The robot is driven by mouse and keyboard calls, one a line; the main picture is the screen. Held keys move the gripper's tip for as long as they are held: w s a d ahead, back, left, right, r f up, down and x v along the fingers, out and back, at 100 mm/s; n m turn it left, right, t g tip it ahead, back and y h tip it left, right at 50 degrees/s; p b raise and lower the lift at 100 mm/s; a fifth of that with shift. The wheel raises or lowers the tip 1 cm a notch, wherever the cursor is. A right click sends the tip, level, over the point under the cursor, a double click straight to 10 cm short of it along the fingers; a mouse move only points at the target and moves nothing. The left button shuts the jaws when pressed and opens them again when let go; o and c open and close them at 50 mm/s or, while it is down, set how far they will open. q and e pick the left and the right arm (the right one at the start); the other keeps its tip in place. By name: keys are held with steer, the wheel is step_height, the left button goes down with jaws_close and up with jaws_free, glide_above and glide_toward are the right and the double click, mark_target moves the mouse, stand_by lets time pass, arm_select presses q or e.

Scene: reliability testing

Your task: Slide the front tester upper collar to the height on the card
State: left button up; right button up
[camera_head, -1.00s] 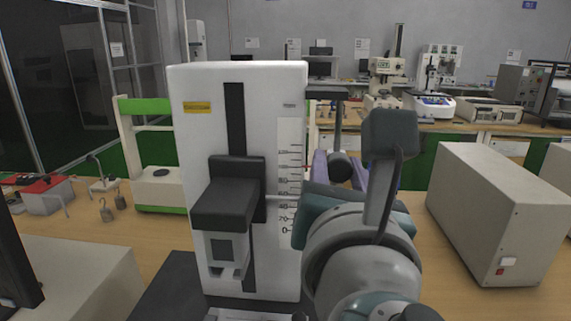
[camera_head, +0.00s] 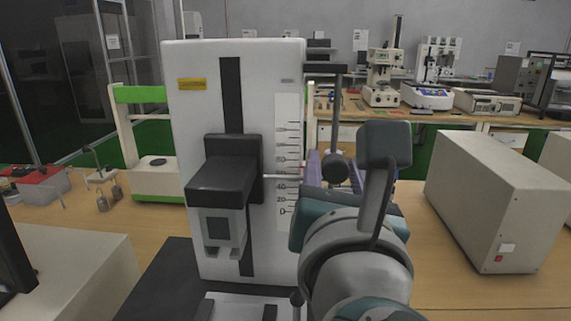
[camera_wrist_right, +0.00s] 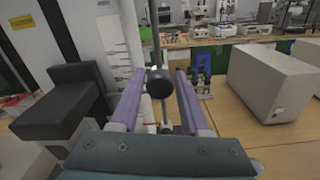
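The front tester (camera_head: 180,130) is a white column with a scale (camera_head: 287,145) on its right face. Beside the scale a thin vertical rod (camera_head: 338,108) hangs from a black top arm (camera_head: 325,69). A round black collar knob (camera_head: 335,167) sits on this rod; I take it for the upper collar. The knob also shows between the fingers in the wrist view (camera_wrist_right: 159,83). The lower rod is mostly hidden. I see no readable height card. My left gripper is out of view.
The tester's black carriage (camera_head: 225,170) with a pointer stands left of the scale. A beige box (camera_head: 490,200) is on the bench to the right. A green-and-cream stand (camera_head: 155,180) and small hanging weights (camera_head: 108,198) are at the left.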

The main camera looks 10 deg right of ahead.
steer(key=o, duration=0.3)
steer(key=b+v, duration=0.1)
steer(key=v, duration=0.9)
